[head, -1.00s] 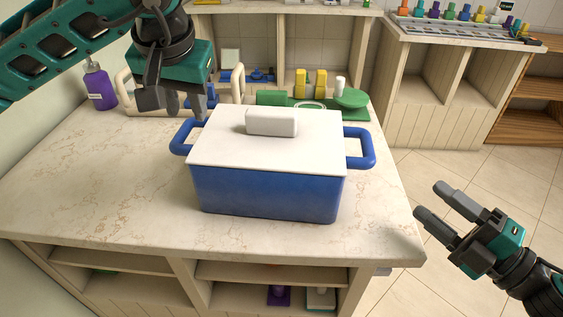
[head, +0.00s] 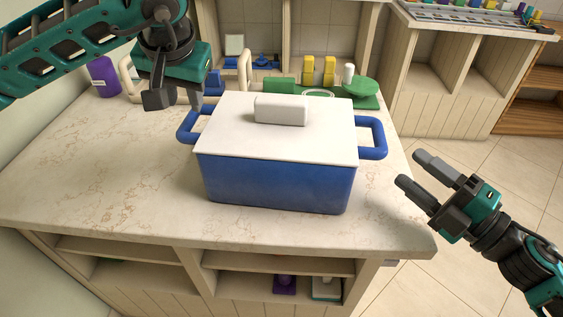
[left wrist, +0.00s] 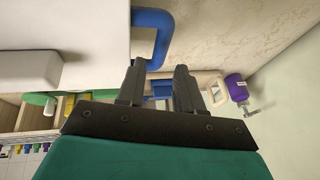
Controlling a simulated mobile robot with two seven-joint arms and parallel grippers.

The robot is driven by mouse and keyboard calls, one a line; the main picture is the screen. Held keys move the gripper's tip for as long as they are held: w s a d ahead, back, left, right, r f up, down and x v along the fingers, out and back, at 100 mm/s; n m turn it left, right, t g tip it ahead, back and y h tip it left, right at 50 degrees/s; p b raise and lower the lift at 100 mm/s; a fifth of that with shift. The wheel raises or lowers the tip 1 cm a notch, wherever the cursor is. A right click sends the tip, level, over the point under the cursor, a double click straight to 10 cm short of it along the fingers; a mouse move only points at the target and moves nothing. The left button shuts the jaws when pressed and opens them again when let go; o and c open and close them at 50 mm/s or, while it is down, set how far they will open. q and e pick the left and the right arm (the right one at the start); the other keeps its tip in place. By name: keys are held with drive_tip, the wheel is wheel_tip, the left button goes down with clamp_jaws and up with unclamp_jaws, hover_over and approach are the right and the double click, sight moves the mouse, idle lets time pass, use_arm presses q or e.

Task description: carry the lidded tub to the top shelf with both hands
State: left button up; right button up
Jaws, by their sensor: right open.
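The lidded tub (head: 275,184) is a blue box with a white lid (head: 235,133) and a pale block knob. It stands on the marble counter, with a blue loop handle (head: 183,130) at its left end and another (head: 381,140) at its right. My left gripper (head: 177,98) is open and empty, just behind and above the left handle. In the left wrist view, its fingers (left wrist: 158,82) are apart, and the left handle (left wrist: 163,35) shows beyond them. My right gripper (head: 411,170) is open and empty, right of and apart from the right handle.
Open shelves (head: 230,283) are under the counter's front. A brown wooden shelf unit (head: 530,117) stands far right. The counter's left part is clear.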

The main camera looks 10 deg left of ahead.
sight(189, 116)
use_arm(q)
drive_tip(key=x, duration=0.8)
drive_tip(key=shift+w+a+f, duration=0.1)
drive_tip(key=shift+w+f, duration=0.05)
drive_tip(key=shift+f, duration=0.05)
use_arm(e)
drive_tip(key=x, duration=0.8)
drive_tip(key=shift+w+a, duration=0.15)
use_arm(q)
drive_tip(key=shift+c, duration=0.4)
use_arm(e)
drive_tip(key=shift+c, duration=0.3)
use_arm(q)
clamp_jaws()
use_arm(e)
drive_tip(key=c, duration=0.6)
clamp_jaws()
use_arm(q)
drive_tip(key=shift+w+r, duration=0.1)
drive_tip(key=shift+r, duration=0.15)
use_arm(e)
drive_tip(key=shift+r, duration=0.2)
